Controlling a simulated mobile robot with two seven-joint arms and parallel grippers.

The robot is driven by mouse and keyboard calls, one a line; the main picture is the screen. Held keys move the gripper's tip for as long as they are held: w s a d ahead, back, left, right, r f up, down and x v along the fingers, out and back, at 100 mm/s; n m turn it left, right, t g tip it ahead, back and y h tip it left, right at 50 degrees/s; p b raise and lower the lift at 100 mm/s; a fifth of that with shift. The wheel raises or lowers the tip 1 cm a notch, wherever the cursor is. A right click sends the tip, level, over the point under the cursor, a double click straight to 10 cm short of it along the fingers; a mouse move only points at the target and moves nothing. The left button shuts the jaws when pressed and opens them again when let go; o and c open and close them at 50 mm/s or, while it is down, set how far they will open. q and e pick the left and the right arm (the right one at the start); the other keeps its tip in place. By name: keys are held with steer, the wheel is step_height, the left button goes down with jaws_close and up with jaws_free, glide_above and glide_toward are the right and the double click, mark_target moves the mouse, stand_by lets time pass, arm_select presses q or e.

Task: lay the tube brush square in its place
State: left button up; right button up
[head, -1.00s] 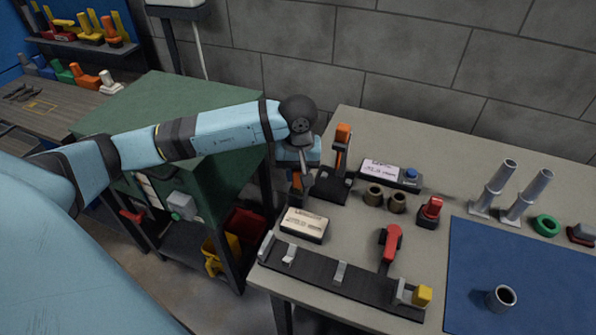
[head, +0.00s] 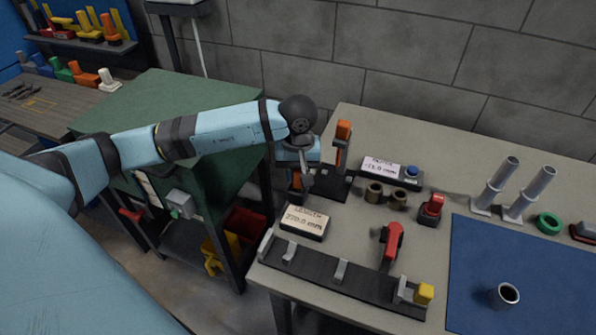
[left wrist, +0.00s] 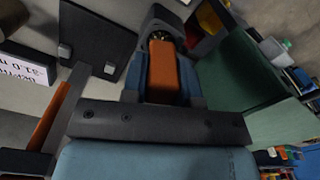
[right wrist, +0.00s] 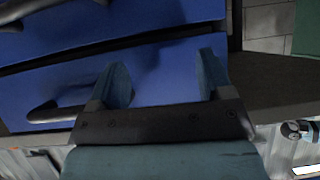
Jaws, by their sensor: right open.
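My left gripper (left wrist: 162,85) is shut on an orange block-shaped handle, which I take to be the tube brush (left wrist: 162,66). Beyond the handle, a dark ring with a brass-coloured end shows in the left wrist view. In the head view the left gripper (head: 298,165) hangs at the table's left edge, with the orange handle (head: 296,182) below it. A black base plate (head: 333,187) lies just right of it; small grey blocks on this plate (left wrist: 95,35) show in the left wrist view. My right gripper (right wrist: 165,85) is open and empty.
An orange post (head: 343,133) stands behind the black plate. A label box (head: 304,223) and a black rail with grey clips (head: 315,272) lie in front. Brass rings (head: 385,195) and a red clamp (head: 391,240) are to the right. Blue drawers (right wrist: 150,75) face my right gripper.

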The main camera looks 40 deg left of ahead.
arm_select(q)
steer(key=o, duration=0.5)
steer(key=shift+o, duration=0.2)
steer(key=shift+r, duration=0.4)
step_height(320, 180, up, 13)
steer(key=shift+b, duration=0.4)
arm_select(e)
steer(key=shift+w+a+r, duration=0.15)
steer(key=shift+w+r, duration=0.05)
